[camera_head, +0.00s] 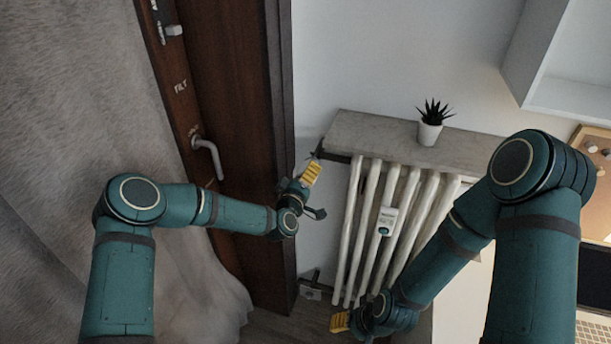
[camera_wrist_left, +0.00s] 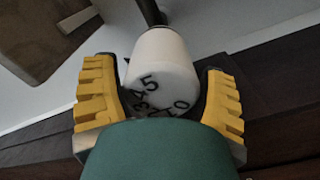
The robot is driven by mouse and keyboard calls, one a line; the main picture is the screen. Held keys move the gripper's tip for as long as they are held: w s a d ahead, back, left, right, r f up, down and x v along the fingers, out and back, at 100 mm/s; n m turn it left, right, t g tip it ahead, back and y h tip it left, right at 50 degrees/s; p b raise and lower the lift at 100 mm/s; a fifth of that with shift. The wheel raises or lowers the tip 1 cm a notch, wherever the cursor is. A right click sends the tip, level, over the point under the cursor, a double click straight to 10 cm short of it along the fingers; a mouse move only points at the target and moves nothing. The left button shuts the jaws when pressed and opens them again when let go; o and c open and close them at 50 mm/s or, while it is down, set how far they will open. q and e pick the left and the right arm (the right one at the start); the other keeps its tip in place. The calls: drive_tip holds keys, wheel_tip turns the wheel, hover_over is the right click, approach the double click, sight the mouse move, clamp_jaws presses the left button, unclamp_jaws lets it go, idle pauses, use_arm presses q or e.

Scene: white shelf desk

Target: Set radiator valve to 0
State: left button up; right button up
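The white radiator valve knob (camera_wrist_left: 160,75) shows in the left wrist view, with black numbers on its end face; 5, 4, 3 and 0 can be read. A dark pipe runs from behind it. My left gripper (camera_wrist_left: 160,100) has its yellow-padded fingers on either side of the knob, parted, with narrow dark gaps beside it. In the head view my left gripper (camera_head: 312,192) is left of the white radiator (camera_head: 362,225), near its upper left end; the knob cannot be made out there. My right gripper (camera_head: 345,321) is low by the radiator's foot, its fingers mostly hidden.
A stone shelf (camera_head: 375,135) tops the radiator and carries a potted plant (camera_head: 430,125). A white device (camera_head: 387,220) hangs on the radiator's ribs. A dark wooden door (camera_head: 225,90) with a metal handle (camera_head: 208,155) and a grey curtain (camera_head: 70,90) are at the left.

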use_arm(q)
drive_tip(key=c, duration=0.6)
drive_tip(key=shift+o, duration=0.2)
